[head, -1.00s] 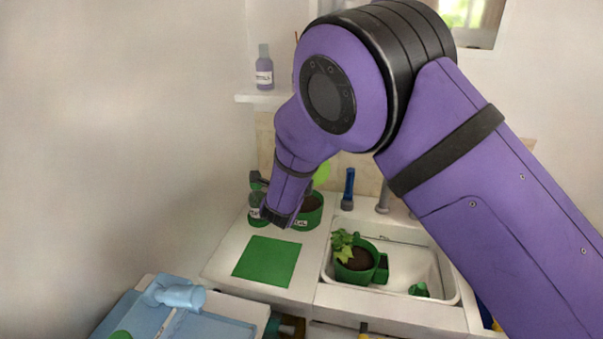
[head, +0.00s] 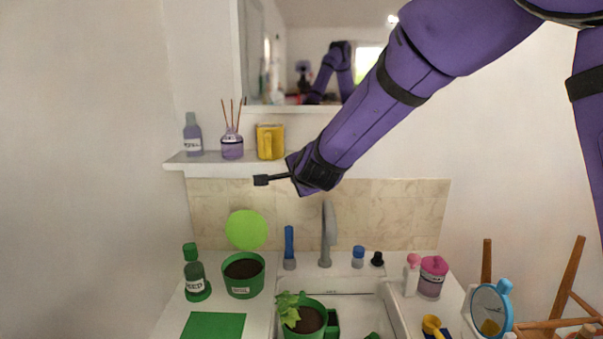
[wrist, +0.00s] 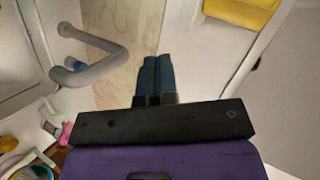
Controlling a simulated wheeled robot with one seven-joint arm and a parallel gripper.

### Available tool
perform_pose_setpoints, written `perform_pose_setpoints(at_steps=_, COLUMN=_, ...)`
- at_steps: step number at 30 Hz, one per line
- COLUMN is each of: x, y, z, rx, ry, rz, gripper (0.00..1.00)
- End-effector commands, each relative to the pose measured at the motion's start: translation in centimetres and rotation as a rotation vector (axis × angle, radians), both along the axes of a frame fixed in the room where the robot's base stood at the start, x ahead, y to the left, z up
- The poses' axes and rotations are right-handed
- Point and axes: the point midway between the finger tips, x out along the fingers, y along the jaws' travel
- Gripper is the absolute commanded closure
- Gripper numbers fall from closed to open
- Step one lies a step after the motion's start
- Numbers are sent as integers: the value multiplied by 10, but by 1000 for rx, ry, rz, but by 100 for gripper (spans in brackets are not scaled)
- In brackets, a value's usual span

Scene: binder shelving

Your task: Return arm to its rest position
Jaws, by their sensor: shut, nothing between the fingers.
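My purple arm (head: 375,115) reaches in from the upper right in the head view. My gripper (head: 259,180) is at its end, in front of the wall just below the shelf, above the counter and sink. In the wrist view the two dark fingers of my gripper (wrist: 154,80) lie side by side, shut, with nothing between them.
A white shelf (head: 215,163) holds a purple bottle (head: 193,135), a reed diffuser (head: 232,146) and a yellow mug (head: 270,142). Below stand a green pot (head: 243,275), a green bottle (head: 195,275), a faucet (head: 327,235) and a sink with a potted plant (head: 303,318).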

Motion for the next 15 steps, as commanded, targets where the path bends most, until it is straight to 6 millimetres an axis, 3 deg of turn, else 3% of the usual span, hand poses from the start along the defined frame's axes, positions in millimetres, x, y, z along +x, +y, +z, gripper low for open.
perform_pose_setpoints(at_steps=1, x=-7, y=-19, z=16, rx=-23, ry=7, rz=27, gripper=100)
perform_pose_setpoints(at_steps=6, x=-40, y=-69, z=51, rx=-130, ry=44, rz=143, gripper=100)
perform_pose_setpoints(at_steps=15, x=-122, y=-156, z=89, rx=-359, ry=99, rz=338, gripper=100)
